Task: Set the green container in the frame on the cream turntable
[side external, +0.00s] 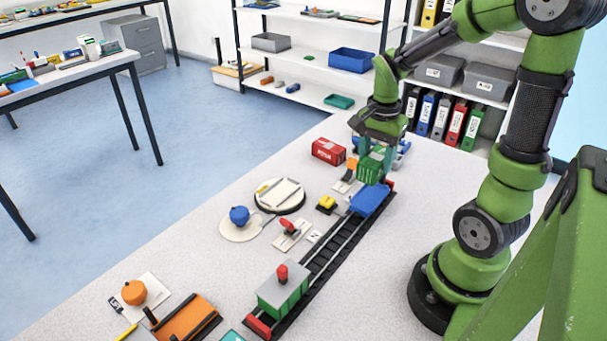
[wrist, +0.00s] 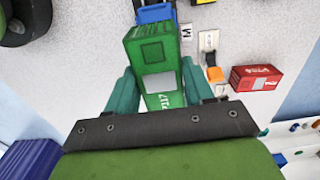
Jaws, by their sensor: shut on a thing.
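The green container (side external: 368,170) is held between the teal fingers of my gripper (side external: 377,150), at the far end of the track. In the wrist view the container (wrist: 150,45) sticks out past the fingertips of my gripper (wrist: 158,85). I cannot tell whether it is clear of what lies below. The cream turntable (side external: 262,204) is a round disc with a dark rim, to the left of the track. On it lies a pale rectangular frame (side external: 292,193), with a small yellow piece at one side. The turntable is apart from my gripper.
A blue wagon (side external: 370,201) stands on the track (side external: 325,253) just in front of the container. A red container (side external: 328,151) stands left of my gripper.

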